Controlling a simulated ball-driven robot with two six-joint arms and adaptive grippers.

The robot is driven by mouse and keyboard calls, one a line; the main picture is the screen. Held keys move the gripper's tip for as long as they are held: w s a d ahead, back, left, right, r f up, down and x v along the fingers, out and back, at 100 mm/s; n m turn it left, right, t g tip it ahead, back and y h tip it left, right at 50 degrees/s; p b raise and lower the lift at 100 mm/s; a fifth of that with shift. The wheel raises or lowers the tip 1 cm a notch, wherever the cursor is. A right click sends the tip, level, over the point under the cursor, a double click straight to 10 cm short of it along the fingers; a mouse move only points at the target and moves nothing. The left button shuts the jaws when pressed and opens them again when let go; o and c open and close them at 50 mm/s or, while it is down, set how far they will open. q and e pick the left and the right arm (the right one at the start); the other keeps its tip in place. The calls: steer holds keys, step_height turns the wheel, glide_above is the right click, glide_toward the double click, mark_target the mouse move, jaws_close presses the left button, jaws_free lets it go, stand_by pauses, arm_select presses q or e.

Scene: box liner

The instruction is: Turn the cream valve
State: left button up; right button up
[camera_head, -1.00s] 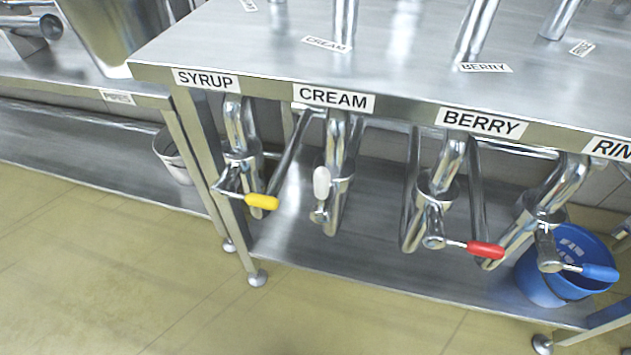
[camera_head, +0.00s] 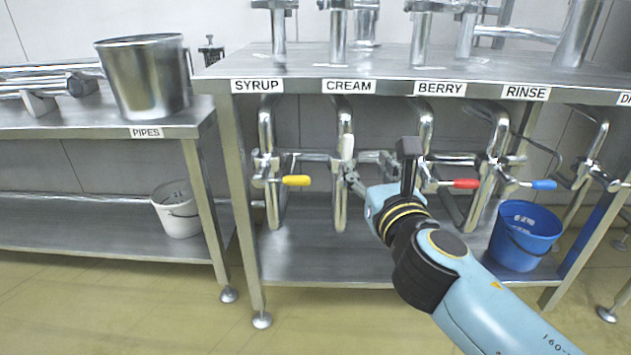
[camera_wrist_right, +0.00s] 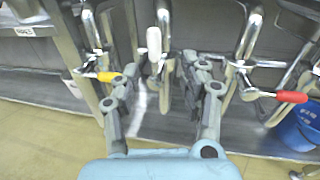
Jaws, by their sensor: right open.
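The cream valve's white handle (camera_head: 347,147) stands upright on its pipe below the CREAM label (camera_head: 348,86). It also shows in the right wrist view (camera_wrist_right: 154,41), upright and roughly centred between the fingers, beyond their tips. My right gripper (camera_head: 368,167) reaches in from the lower right, just right of the white handle. In the right wrist view its two fingers (camera_wrist_right: 160,70) are spread open with nothing between them. Whether a finger touches the valve, I cannot tell. My left gripper is not in view.
The yellow syrup handle (camera_head: 296,180) is left of the cream valve. The red berry handle (camera_head: 466,184) and the blue rinse handle (camera_head: 543,185) are right. A blue bucket (camera_head: 523,250) sits on the lower shelf. The steel tabletop (camera_head: 310,70) overhangs the valves.

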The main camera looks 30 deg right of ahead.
mark_target(349, 147)
steer(key=x, duration=0.3)
steer(key=b+x, duration=0.1)
steer(key=x, duration=0.5)
steer(key=shift+w+a+b, duration=0.3)
steer(key=shift+w+b, duration=0.05)
steer(key=shift+w, duration=0.05)
steer(key=shift+w+d, duration=0.2)
steer(key=shift+w, duration=0.3)
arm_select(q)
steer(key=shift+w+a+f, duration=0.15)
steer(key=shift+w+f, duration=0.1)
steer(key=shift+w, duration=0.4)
arm_select(e)
steer(key=c, duration=0.9)
jaws_close()
steer(key=shift+f, duration=0.15)
